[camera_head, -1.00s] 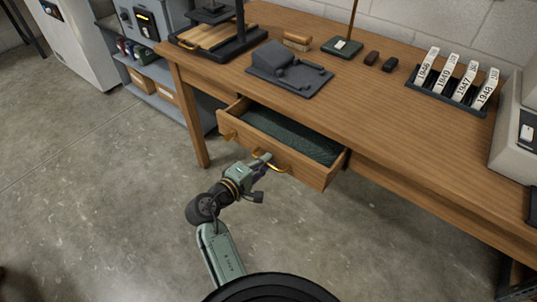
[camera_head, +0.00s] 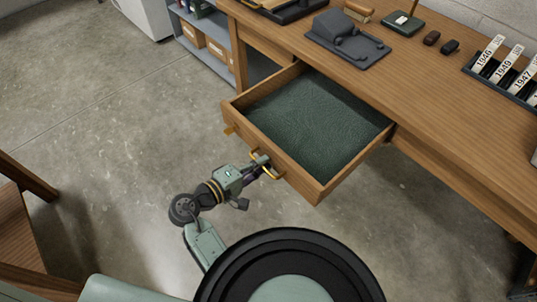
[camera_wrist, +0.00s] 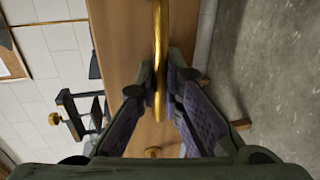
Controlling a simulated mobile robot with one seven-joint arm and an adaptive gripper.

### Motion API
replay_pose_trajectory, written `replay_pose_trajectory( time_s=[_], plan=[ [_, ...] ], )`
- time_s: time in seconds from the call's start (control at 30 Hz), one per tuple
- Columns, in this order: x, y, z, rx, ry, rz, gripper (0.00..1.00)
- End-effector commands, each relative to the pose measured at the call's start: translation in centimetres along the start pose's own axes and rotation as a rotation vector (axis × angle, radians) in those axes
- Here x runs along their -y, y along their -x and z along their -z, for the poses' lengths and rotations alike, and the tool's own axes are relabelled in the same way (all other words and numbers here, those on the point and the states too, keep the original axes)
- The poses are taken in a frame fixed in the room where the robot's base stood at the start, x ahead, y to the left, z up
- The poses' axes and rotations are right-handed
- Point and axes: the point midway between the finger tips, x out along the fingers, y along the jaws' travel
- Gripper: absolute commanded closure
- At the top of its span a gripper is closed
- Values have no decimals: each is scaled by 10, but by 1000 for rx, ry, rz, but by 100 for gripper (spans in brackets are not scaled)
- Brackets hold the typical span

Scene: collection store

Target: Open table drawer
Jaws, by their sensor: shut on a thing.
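The table drawer (camera_head: 318,190) is pulled well out from the wooden table (camera_head: 420,100). Its green-lined inside (camera_head: 318,118) shows and looks empty. A brass handle (camera_head: 264,167) is on its front. My gripper (camera_head: 262,164) is at this handle. In the wrist view my gripper's fingers (camera_wrist: 164,80) are closed around the brass handle (camera_wrist: 158,100), one on each side, with the wooden drawer front (camera_wrist: 125,50) behind it.
A shelf with boxes (camera_head: 205,45) is at the back left. A wooden piece of furniture (camera_head: 18,235) stands at the left. The floor (camera_head: 120,120) between is clear.

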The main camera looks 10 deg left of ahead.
Motion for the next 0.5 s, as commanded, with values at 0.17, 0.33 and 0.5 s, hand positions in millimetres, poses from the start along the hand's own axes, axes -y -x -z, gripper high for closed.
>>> replay_pose_trajectory(
  time_s=[0.17, 0.33, 0.5],
  plan=[
    [0, 3, 0, 0, -1, -1, 100],
    [0, 2, 0, 0, -1, -1, 100],
    [0, 2, 0, 0, -1, -1, 84]
  ],
)
